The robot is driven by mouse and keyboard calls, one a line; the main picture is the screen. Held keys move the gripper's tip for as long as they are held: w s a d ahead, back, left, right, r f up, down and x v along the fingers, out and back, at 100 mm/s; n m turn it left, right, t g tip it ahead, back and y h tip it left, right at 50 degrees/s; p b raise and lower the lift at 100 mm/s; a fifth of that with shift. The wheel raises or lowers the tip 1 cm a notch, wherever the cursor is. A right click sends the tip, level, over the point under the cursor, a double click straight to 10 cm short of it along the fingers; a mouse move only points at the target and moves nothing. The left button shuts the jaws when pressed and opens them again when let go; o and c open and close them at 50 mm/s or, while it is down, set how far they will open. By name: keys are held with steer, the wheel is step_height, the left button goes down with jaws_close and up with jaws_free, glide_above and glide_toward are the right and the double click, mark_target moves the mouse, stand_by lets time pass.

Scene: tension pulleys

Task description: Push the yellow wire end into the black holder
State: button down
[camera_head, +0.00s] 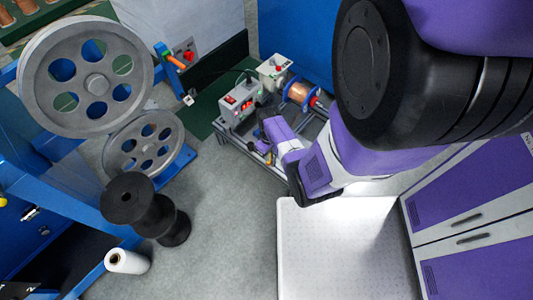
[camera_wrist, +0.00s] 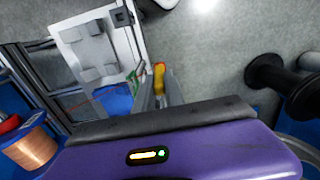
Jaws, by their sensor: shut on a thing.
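My gripper (camera_wrist: 160,92) shows in the wrist view, its fingers closed around a small yellow piece with a red tip, the yellow wire end (camera_wrist: 159,74). The wire end sticks out past the fingertips. A small black block (camera_wrist: 122,16) sits at the edge of a pale machine plate, up and left of the gripper and apart from it; I cannot tell for sure that it is the black holder. In the head view my purple hand (camera_head: 279,131) is beside the machine frame; the fingertips are too small to make out there.
A pale control box (camera_head: 240,103) with red switches and a copper wire spool (camera_head: 298,93) stand on the metal frame. Large grey pulleys (camera_head: 86,75) and a black spool (camera_head: 130,203) are at left. A white table (camera_head: 345,250) is clear. Purple cabinets (camera_head: 470,195) stand at right.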

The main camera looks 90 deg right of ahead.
steer(key=s+a+p, duration=0.2)
steer(key=s, duration=0.9)
steer(key=shift+s+a+p, duration=0.2)
steer(key=shift+s+p, duration=0.1)
steer(key=shift+s, duration=0.05)
steer(key=shift+f, duration=0.15)
steer(key=shift+f+b, duration=0.65)
steer(key=shift+f+b, duration=0.9)
steer(key=shift+f, duration=0.1)
stand_by(1.3)
stand_by(0.5)
steer(key=c, duration=1.3)
jaws_free()
steer(key=shift+c, duration=0.2)
steer(key=o, duration=0.3)
steer(key=shift+o, duration=0.2)
